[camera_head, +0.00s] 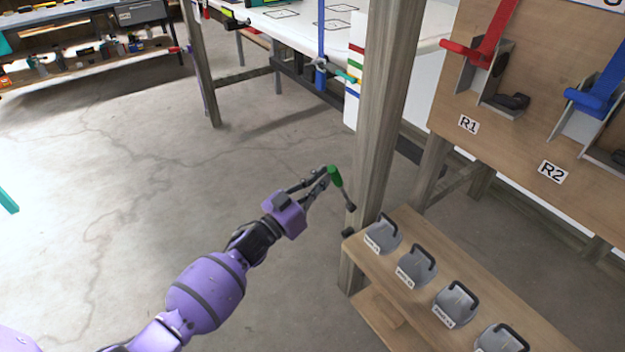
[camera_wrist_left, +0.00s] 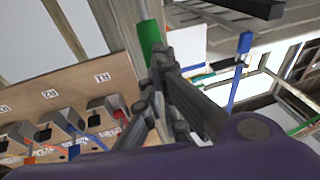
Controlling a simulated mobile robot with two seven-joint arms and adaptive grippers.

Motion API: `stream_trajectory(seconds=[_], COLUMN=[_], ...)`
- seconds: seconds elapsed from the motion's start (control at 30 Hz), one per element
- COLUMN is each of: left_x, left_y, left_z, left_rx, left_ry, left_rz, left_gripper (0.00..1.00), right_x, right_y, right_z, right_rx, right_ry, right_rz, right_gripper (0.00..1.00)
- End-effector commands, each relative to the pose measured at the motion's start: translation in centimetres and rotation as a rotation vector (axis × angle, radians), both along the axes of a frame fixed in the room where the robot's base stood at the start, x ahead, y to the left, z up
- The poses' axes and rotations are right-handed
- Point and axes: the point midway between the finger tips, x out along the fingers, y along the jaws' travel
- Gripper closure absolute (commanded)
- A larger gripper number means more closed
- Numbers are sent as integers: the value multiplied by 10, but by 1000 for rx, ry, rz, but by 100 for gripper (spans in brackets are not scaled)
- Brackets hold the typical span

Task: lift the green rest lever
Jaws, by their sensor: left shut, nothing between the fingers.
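The green rest lever (camera_head: 335,176) has a green grip on a dark rod, which runs down to the right to the wooden post near the shelf. My left gripper (camera_head: 327,172) is at the left side of the green grip, with its fingers closed together and nothing held. In the left wrist view the green grip (camera_wrist_left: 150,38) stands just beyond the closed fingertips (camera_wrist_left: 160,60), which are beside it or touching it; I cannot tell which. My right gripper is in neither view.
A wooden post (camera_head: 382,110) stands just right of the lever. A low wooden shelf (camera_head: 440,270) holds several grey weights with dark handles. A wooden board (camera_head: 450,110) carries red and blue levers labelled R1 and R2. The floor (camera_head: 120,190) to the left is open.

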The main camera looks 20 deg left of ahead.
Motion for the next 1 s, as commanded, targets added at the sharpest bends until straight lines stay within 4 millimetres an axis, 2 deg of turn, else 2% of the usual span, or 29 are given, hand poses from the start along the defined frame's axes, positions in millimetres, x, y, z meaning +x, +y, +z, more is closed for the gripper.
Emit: stream_trajectory(seconds=[0.03, 0.23, 0.63, 1.0], left_x=[7, 26, 57, 64], left_y=[-4, -18, -45, -51], left_z=[20, 30, 31, 34], left_rx=[22, 99, 93, 94], left_ry=[13, 111, 122, 121], left_rz=[-2, -2, 0, -1], left_gripper=[100, 100, 100, 100], right_x=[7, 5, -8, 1], right_y=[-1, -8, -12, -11], right_z=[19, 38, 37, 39], right_rx=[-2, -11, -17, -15], right_ry=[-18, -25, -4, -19], right_rz=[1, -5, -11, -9], right_gripper=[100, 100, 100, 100])
